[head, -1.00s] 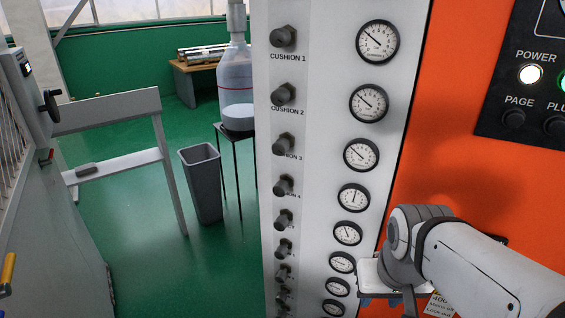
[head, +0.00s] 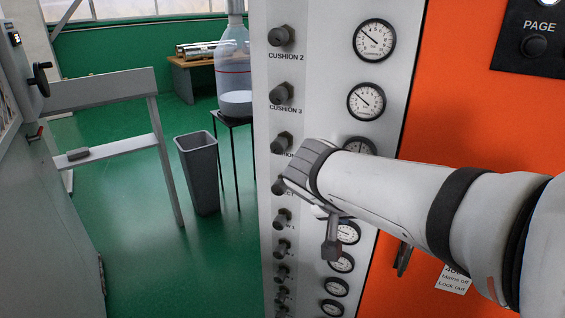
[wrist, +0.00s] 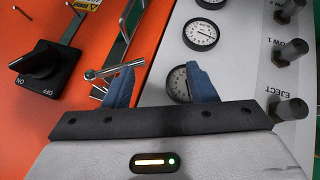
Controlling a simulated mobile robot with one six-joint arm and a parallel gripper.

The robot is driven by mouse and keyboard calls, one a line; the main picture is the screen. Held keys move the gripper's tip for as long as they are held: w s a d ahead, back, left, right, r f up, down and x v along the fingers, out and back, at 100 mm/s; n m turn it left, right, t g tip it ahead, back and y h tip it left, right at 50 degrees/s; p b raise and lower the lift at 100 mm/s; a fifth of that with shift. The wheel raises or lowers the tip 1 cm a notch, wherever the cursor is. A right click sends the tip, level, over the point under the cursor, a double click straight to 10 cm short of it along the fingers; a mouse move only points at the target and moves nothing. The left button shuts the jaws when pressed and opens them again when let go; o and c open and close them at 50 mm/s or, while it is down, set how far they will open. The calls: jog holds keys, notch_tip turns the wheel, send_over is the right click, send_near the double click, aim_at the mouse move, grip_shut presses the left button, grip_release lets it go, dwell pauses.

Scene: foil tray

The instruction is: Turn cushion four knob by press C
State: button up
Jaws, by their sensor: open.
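The cushion 4 knob (head: 283,143) is a dark round knob on the white panel strip, third from the top in the head view. Its label is partly hidden behind my arm. The knobs marked CUSHION 2 (head: 281,36) and CUSHION 3 (head: 281,94) are above it. My gripper (wrist: 160,85) is open and empty in the wrist view, its two blue fingers apart before the panel. The EJECT knob (wrist: 291,109) is right of the fingers, not between them. A gauge (wrist: 178,84) is partly hidden behind the right finger. The cushion 4 knob cannot be made out in the wrist view.
Round gauges (head: 374,40) run down the panel beside the knobs. An orange panel (wrist: 75,110) carries a black ON/OFF switch (wrist: 45,65) and a metal T-handle (wrist: 115,68). A grey bin (head: 200,175) and a bottle (head: 234,75) on a stand are left of the panel.

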jog(key=w+a+r+m+t+h+b, duration=0.25)
jog(key=w+a+t+b, duration=0.4)
jog(key=a, duration=0.35)
jog(key=m+t+y+b, duration=0.2)
jog(key=t+b, duration=0.2)
send_near(276, 149)
jog(key=shift+h, duration=0.25)
jog(key=x, duration=0.4)
jog(key=shift+f, duration=0.4)
jog(key=shift+w+a+r, duration=0.1)
jog(key=shift+w+r, duration=0.1)
jog(key=shift+w, duration=0.05)
jog(key=x, duration=0.7)
jog(key=shift+w+r, duration=0.15)
jog(key=shift+w, duration=0.05)
jog(key=c, duration=1)
